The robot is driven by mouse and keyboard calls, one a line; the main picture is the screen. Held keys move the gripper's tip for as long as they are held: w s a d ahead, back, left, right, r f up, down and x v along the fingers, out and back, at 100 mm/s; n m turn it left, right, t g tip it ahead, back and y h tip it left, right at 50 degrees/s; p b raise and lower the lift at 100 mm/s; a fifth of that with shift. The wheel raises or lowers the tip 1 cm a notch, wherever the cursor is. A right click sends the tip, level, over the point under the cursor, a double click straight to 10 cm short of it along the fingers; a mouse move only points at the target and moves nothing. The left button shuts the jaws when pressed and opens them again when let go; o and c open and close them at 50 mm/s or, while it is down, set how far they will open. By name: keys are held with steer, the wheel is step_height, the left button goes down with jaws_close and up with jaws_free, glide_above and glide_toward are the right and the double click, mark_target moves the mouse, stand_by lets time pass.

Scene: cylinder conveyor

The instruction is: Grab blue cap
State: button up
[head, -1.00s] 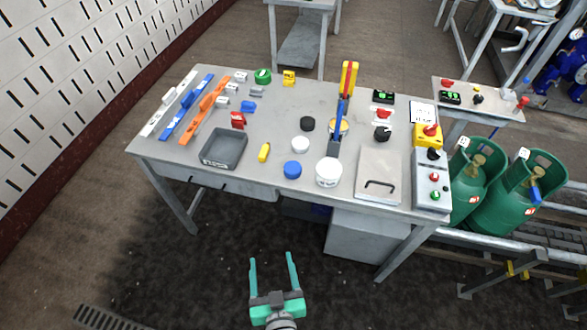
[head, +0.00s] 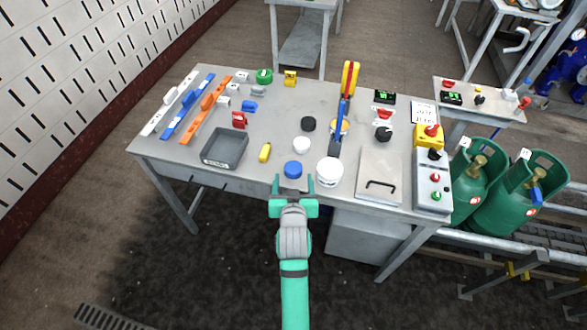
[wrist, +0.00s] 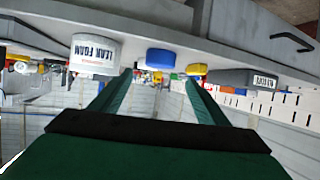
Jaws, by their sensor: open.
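The blue cap (head: 293,170) lies near the front edge of the grey table, left of a white tub. My gripper (head: 293,184) is open and empty at the table's front edge, just in front of the cap, with its two fingers pointing toward it. In the wrist view the blue cap (wrist: 161,59) shows beyond and between the fingertips of my gripper (wrist: 159,78). The fingers look apart from the cap.
The white tub (head: 329,171) stands close on the right, and it also shows in the wrist view (wrist: 95,54). A yellow object (head: 265,152) and a grey tray (head: 225,148) lie to the left. A white cap (head: 301,145) and a black cap (head: 308,124) are behind.

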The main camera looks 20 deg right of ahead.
mark_target(294, 170)
steer(key=shift+f+x, duration=0.15)
steer(key=shift+x, duration=2)
steer(key=shift+f+x, duration=0.1)
steer(key=shift+x, duration=2.05)
steer(key=shift+s, duration=0.15)
steer(key=c, duration=1.1)
